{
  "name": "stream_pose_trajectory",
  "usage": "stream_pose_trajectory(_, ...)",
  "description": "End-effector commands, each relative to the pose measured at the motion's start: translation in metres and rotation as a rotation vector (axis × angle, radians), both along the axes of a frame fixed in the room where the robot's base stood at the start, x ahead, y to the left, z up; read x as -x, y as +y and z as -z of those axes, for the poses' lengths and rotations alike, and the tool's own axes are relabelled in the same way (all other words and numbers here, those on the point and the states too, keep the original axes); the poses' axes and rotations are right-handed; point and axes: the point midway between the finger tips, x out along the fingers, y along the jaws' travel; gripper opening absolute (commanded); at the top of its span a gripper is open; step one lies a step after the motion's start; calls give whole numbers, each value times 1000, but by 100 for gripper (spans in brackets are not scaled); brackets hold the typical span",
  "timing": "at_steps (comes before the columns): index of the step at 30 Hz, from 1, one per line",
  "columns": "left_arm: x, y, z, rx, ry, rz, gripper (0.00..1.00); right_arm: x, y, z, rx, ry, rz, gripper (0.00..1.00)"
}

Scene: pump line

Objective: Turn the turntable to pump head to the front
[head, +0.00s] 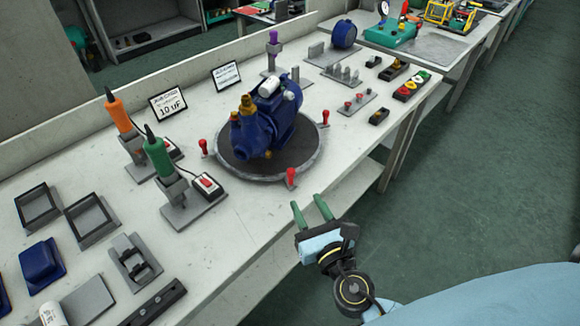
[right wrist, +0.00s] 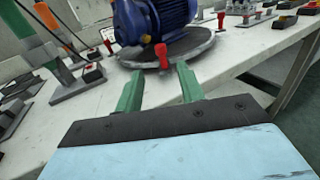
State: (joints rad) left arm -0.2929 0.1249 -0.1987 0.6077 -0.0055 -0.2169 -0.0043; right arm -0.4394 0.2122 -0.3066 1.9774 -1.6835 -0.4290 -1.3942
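The round dark turntable (head: 230,166) lies on the bench with a blue pump (head: 283,117) on it. The pump's brass-topped head (head: 247,118) faces the lower left of the head view. Red-knobbed handles stand at the rim, one at the near edge (head: 291,176), one at the right (head: 325,118) and one at the left (head: 203,146). My right gripper (head: 311,209) has green fingers, apart and empty, just off the bench's front edge. In the right wrist view the near red handle (right wrist: 161,54) appears beyond and between the fingertips (right wrist: 158,78), not touched. My left gripper is not in view.
Green (head: 158,155) and orange (head: 117,112) screwdrivers stand in holders left of the turntable. A red-switch box (head: 206,186) sits close to its left. Small blocks with knobs and buttons (head: 411,86) lie to the right. Bare bench lies in front of the turntable.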

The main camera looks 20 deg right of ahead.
Motion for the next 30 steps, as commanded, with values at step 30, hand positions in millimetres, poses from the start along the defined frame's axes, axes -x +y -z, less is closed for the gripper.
stream_pose_trajectory(30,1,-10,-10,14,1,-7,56,-108,-7,0,-6,0,3,32)
